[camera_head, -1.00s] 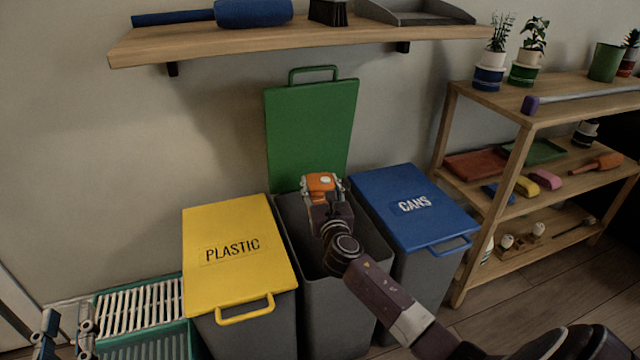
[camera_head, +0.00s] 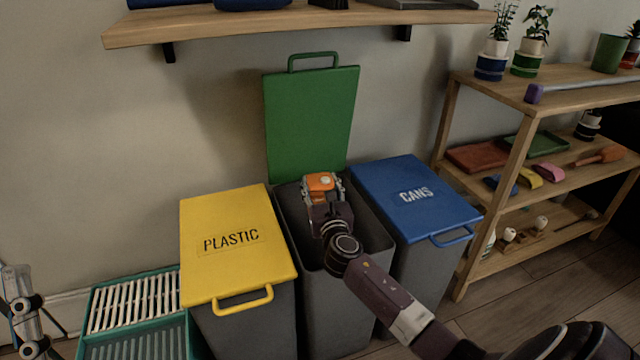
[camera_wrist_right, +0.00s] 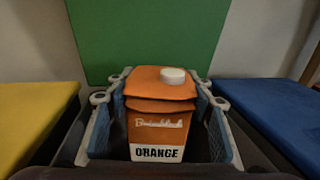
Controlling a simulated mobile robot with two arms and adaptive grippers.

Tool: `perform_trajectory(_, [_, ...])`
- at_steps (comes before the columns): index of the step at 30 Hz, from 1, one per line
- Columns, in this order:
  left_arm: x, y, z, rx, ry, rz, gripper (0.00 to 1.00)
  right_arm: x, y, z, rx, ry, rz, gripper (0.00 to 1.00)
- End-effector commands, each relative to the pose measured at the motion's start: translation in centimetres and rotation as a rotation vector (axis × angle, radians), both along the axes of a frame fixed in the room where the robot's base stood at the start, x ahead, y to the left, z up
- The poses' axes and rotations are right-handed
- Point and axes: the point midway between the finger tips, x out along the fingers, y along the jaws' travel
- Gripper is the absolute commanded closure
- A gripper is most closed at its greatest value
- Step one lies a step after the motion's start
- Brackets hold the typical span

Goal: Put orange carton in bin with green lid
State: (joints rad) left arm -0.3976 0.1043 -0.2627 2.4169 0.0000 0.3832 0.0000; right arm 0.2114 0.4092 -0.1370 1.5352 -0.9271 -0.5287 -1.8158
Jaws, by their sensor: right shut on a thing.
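The orange carton (camera_head: 320,183) is in my right gripper (camera_head: 323,190), at the mouth of the grey bin (camera_head: 368,285) whose green lid (camera_head: 311,122) stands open against the wall. In the right wrist view the carton (camera_wrist_right: 160,118), with a white cap and the word ORANGE, sits upright between the two blue-padded fingers of the gripper (camera_wrist_right: 162,125). The green lid (camera_wrist_right: 145,38) rises behind it. The carton's lower part is hidden in the head view. My left gripper (camera_head: 22,310) is partly in view at the lower left edge; its jaws are unclear.
A yellow-lidded PLASTIC bin (camera_head: 235,245) stands to the left and a blue-lidded CANS bin (camera_head: 415,205) to the right, both shut. Teal crates (camera_head: 135,300) stand at lower left. A wooden shelf (camera_head: 290,24) overhangs on the wall. A shelf rack (camera_head: 500,180) stands at right.

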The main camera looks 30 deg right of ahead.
Motion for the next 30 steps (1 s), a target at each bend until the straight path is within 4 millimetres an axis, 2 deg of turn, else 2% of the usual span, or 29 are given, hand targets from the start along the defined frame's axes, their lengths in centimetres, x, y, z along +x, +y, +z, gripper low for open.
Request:
perform_trajectory(6, [-0.83,0.13,0.65,-0.015,-0.047,-0.002,0.74,0.00,0.01,-0.27,-0.001,0.000,0.000,0.75])
perform_trajectory(14, [-0.89,0.15,0.72,-0.015,-0.051,-0.003,0.74,0.00,0.00,-0.26,-0.001,0.000,0.000,0.75])
perform_trajectory(15, [-0.89,0.15,0.72,-0.015,-0.051,-0.003,0.74,0.00,0.00,-0.26,-0.001,0.000,0.000,0.50])
perform_trajectory(20, [-0.89,0.15,0.71,-0.015,-0.050,-0.003,0.74,0.00,0.00,-0.26,-0.001,0.000,0.000,0.32])
perform_trajectory(30, [-0.87,0.16,0.69,-0.015,-0.049,-0.002,0.74,-0.22,0.07,-0.33,-0.001,0.001,0.000,0.31])
